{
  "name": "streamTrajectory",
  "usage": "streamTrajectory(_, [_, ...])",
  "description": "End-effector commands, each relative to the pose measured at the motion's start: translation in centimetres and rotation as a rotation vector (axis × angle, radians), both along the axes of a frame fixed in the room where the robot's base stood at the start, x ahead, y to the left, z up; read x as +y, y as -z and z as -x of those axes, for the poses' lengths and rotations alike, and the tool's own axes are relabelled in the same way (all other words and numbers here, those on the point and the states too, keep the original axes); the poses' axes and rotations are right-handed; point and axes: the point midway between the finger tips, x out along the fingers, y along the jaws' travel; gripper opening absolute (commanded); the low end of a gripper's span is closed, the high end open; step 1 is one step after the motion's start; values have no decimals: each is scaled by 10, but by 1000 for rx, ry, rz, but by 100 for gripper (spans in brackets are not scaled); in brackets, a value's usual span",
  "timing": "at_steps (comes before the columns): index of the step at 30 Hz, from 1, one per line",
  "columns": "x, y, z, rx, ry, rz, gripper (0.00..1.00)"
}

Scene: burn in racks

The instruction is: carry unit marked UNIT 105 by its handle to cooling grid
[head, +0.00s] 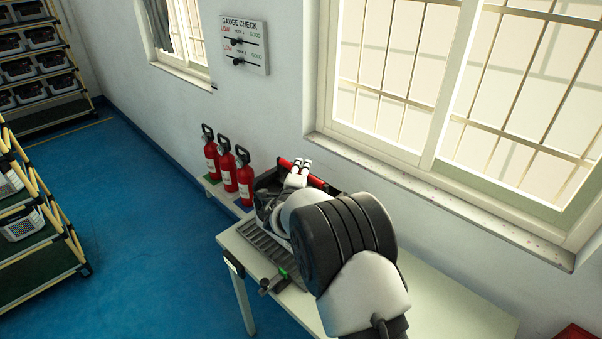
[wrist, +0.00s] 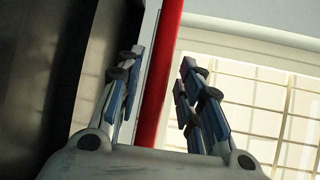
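A dark unit (head: 265,181) with a red handle (head: 318,180) sits at the far end of the white table, partly hidden by my arm. No UNIT 105 marking can be read on it. My gripper (head: 298,168) is at the red handle. In the wrist view the red handle (wrist: 163,70) runs between the two spread fingers of my gripper (wrist: 160,72), with a gap visible on the right side. A grey slatted grid (head: 262,243), which looks like the cooling grid, lies on the table at the unit's near left side.
A green-and-black tool (head: 273,281) lies at the table's (head: 440,290) left edge. Several red fire extinguishers (head: 228,167) stand by the wall beyond the table. A window sill (head: 440,195) runs along the right. Racks with units (head: 38,68) stand at left, with open blue floor between.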

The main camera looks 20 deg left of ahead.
Motion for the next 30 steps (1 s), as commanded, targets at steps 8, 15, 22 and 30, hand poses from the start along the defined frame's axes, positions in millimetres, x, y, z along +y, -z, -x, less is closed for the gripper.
streamTrajectory(8, [0,0,0,1,0,0,37])
streamTrajectory(15, [-3,-5,20,2,-1,1,37])
streamTrajectory(22, [-14,-15,67,1,-4,3,37])
streamTrajectory(30, [-23,-22,108,2,-1,0,37])
